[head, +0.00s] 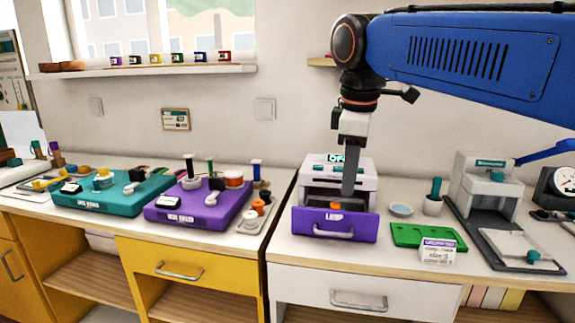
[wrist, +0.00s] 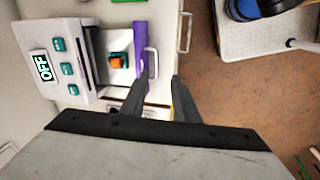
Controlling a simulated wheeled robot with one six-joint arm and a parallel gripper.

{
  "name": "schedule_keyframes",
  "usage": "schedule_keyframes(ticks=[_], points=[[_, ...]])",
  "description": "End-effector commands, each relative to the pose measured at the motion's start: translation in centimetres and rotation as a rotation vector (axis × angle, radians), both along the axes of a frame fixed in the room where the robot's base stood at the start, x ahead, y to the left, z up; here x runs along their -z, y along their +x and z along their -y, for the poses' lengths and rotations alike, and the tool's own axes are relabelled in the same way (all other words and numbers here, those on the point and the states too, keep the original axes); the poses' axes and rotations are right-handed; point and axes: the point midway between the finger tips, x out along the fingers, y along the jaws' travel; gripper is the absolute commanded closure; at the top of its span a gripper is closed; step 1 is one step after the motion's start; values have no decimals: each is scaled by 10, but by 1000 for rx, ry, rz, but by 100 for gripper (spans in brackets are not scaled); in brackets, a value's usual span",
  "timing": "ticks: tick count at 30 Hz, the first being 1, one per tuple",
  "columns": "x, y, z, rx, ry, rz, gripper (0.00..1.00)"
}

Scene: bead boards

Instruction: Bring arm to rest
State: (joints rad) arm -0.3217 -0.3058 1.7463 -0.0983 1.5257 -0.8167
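My arm reaches in from the upper right in the head view, and my gripper (head: 350,194) points down in front of a white lamp unit (head: 366,176). In the wrist view my gripper (wrist: 162,78) shows two grey fingers with a gap between them, holding nothing. The lamp unit also shows in the wrist view (wrist: 72,50), with a sign reading OFF and several teal buttons. Its purple drawer (head: 320,226), marked LAMP, stands pulled out. An orange piece (wrist: 117,61) on a teal base sits in it. The fingers appear above the drawer front and handle; I cannot tell the exact height.
A teal board (head: 130,200) and a purple board (head: 180,214) with bead parts lie left. A green tray (head: 408,236), a white card (head: 437,252), a small dish (head: 401,210) and a grey press (head: 486,190) stand right. A shelf (head: 200,70) runs along the wall.

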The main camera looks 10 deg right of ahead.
Motion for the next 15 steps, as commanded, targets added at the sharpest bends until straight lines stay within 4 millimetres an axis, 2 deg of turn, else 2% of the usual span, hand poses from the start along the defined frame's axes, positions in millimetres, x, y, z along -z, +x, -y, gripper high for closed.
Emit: schedule_keyframes(ticks=[1, 6, 15], points=[[13, -11, 11, 60, 16, 12, 72], [65, -45, 41, 302, 94, 62, 72], [169, -110, 81, 735, 243, 149, 72]])
